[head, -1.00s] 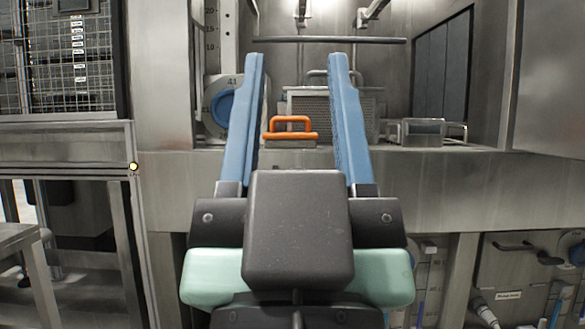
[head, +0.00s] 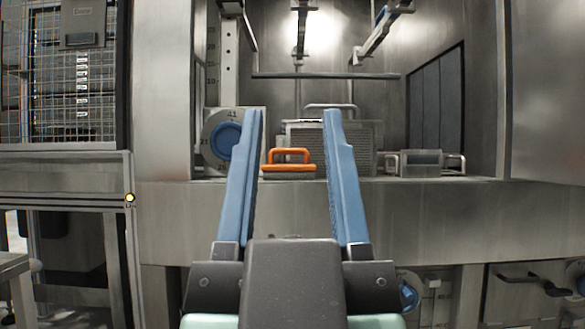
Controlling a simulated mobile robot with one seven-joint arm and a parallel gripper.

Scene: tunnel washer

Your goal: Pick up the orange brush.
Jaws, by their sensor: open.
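The orange brush (head: 288,167) has a looped orange handle and an orange base. It sits on the steel ledge of the washer chamber, near its front edge. My gripper (head: 291,112) is open, with two long blue fingers pointing toward the chamber. In the picture the brush shows between the fingers, beyond them, with nothing held. How far the fingertips are from it is hard to tell.
A mesh basket (head: 345,150) with a handle stands behind the brush. A small metal box (head: 421,163) sits to the right on the ledge (head: 440,182). A blue round dial (head: 226,141) is at left. A horizontal bar (head: 325,76) crosses above.

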